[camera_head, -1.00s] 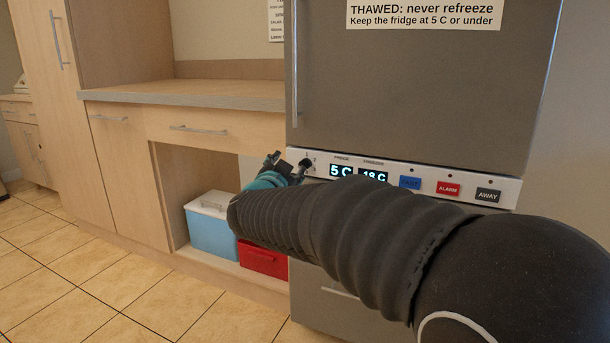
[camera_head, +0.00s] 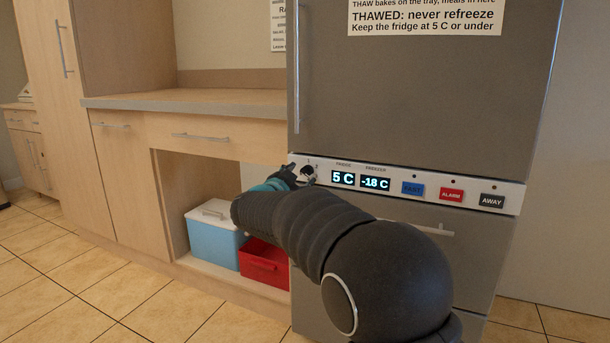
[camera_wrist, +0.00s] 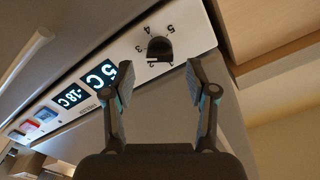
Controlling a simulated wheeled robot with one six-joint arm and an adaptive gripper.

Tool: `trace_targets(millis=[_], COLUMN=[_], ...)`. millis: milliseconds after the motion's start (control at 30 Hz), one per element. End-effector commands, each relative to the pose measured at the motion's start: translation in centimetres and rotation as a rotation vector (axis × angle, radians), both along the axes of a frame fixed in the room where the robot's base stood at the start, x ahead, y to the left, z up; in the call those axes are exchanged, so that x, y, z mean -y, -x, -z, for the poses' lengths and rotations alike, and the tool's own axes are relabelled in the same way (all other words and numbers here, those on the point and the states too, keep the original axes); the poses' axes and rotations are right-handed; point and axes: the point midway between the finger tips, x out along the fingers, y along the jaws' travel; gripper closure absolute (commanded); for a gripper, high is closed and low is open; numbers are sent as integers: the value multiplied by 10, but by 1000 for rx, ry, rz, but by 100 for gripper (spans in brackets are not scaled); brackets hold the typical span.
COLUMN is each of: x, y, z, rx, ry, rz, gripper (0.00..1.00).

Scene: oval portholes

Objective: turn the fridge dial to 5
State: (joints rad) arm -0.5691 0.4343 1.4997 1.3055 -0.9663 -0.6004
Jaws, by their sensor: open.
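The fridge dial (camera_wrist: 159,48) is a small dark knob on the white control strip, with numbers including 3, 4 and 5 around it. In the wrist view it lies just beyond and between my fingertips, with a visible gap. Which number it points to is too small to tell. In the head view the dial (camera_head: 307,172) shows at the strip's left end. My gripper (camera_wrist: 160,78) is open and empty, fingers spread either side of the dial. In the head view my own arm partly hides it. The fridge display (camera_head: 343,178) reads 5 C.
The freezer display (camera_head: 375,183) reads -18 C. Blue, red and dark buttons, such as ALARM (camera_head: 451,195), sit to its right. A fridge handle (camera_head: 297,70) stands above the dial. A blue cooler (camera_head: 214,236) and a red box (camera_head: 264,265) sit in the open cabinet.

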Motion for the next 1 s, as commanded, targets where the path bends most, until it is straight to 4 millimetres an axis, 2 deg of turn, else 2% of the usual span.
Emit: trace_targets(millis=[100, 233, 600, 633, 833, 867, 1000], x=[6, 10, 12, 12, 12, 12, 12], y=[-16, -27, -31, -31, -31, -31, -31], z=[1, 1, 0, 0, 0, 0, 0], rx=[0, 0, 0, 0, 0, 0, 0], ry=[0, 0, 0, 0, 0, 0, -1], rz=[1, 1, 0, 0, 0, 0, 0], gripper=[43, 43, 43, 45, 95, 100, 100])
